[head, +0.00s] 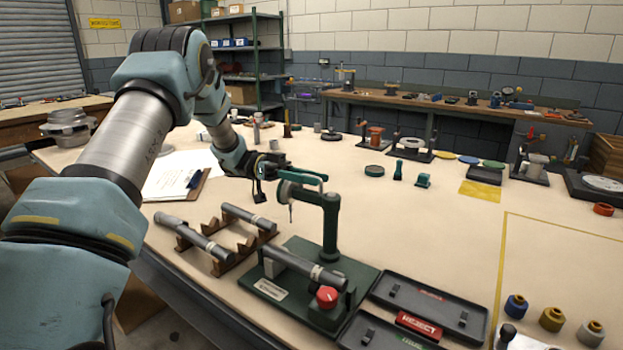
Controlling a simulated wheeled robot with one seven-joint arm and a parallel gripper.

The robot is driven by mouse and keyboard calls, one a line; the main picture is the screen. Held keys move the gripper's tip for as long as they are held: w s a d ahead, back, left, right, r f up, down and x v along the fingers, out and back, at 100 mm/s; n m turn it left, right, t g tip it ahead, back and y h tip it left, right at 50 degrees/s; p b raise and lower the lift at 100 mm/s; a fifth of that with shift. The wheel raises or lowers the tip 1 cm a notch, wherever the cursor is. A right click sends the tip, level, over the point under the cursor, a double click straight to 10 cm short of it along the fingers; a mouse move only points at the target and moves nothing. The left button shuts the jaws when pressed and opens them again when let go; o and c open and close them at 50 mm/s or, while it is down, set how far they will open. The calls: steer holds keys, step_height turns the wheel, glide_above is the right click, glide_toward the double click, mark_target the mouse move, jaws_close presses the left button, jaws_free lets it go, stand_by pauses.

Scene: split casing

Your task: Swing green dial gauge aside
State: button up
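The green dial gauge (285,190) hangs from the arm of a green stand (330,225), with its thin stem pointing down. It sits above and behind a grey cylinder (305,268) that lies across the stand's green base. The base carries a red knob (327,296) at the front. My gripper (277,172) is at the gauge's upper left, close to the gauge and the stand's arm. I cannot tell whether it touches them. The fingers are small, dark and partly overlapped by the gauge, so their opening is unclear.
Two grey cylinders rest on a brown rack (215,262) left of the stand. Black trays (425,305), one with a red REJECT label, lie to its right. A clipboard (178,178) lies behind the rack. The table beyond the trays is mostly clear up to small items behind.

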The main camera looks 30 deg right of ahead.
steer(key=shift+w, duration=0.1)
steer(key=b+v, duration=0.2)
steer(key=v, duration=0.8)
steer(key=shift+w+a, duration=0.15)
steer(key=shift+w, duration=0.1)
